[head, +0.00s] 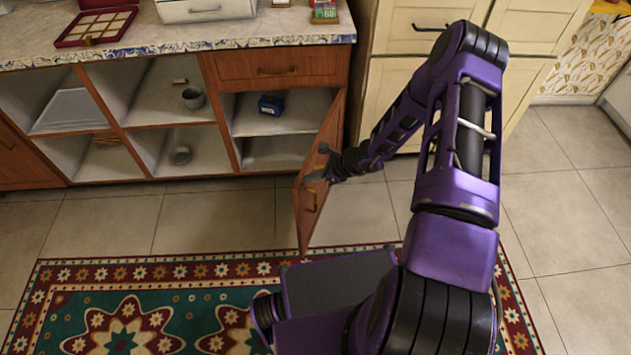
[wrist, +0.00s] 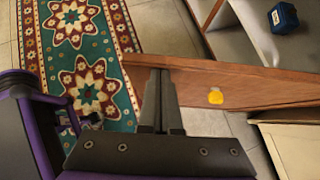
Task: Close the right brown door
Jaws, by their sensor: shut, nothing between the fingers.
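The right brown door (head: 318,180) stands open in the head view, swung out from the right end of the counter toward the rug. My gripper (head: 316,177) is at the door, near its middle height, with the arm reaching in from the right. In the wrist view the door (wrist: 240,84) runs across the middle, with a small yellow-orange spot on it. My gripper (wrist: 158,88) is shut there, its fingertips reaching the door's edge in the picture. I cannot tell whether they touch it. The compartment behind the door (head: 285,108) is open to view.
A blue box (head: 270,105) sits on the upper shelf of that compartment; it also shows in the wrist view (wrist: 283,17). Cream cabinets (head: 405,75) stand to the right. A patterned rug (head: 130,300) lies in front, with bare tiles (head: 200,222) between it and the counter.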

